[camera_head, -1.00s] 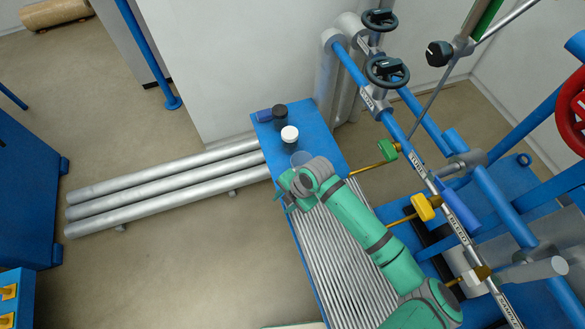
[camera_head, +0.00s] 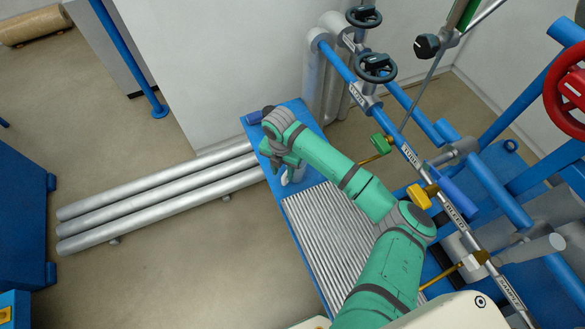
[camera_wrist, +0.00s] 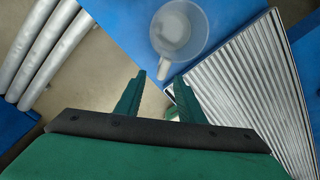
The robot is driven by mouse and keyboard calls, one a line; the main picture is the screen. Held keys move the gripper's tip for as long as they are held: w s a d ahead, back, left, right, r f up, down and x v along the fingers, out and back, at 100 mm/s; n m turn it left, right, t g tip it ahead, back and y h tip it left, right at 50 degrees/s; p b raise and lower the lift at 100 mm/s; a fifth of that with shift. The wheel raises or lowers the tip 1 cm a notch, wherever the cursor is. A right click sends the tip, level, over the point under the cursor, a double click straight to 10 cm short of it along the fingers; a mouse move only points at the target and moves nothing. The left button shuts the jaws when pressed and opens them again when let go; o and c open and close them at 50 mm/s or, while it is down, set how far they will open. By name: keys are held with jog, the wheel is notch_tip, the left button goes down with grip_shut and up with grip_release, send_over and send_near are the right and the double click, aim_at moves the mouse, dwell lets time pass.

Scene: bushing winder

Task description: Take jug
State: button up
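The jug (camera_wrist: 180,28) is a clear, round, open-topped vessel standing on the blue table. In the wrist view it is at the top centre, just beyond my fingertips, and apart from them. A pale round patch shows inside it. In the head view my gripper (camera_head: 278,168) is over the far part of the blue table, and my arm hides most of the jug there. I cannot tell the height gap between fingers and jug.
Large pipes (camera_head: 160,197) lie on the floor at left. Blue machinery with valves stands close on the right.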

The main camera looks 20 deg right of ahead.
jog(key=f, duration=0.7)
jog(key=shift+s+f, duration=0.2)
grip_shut()
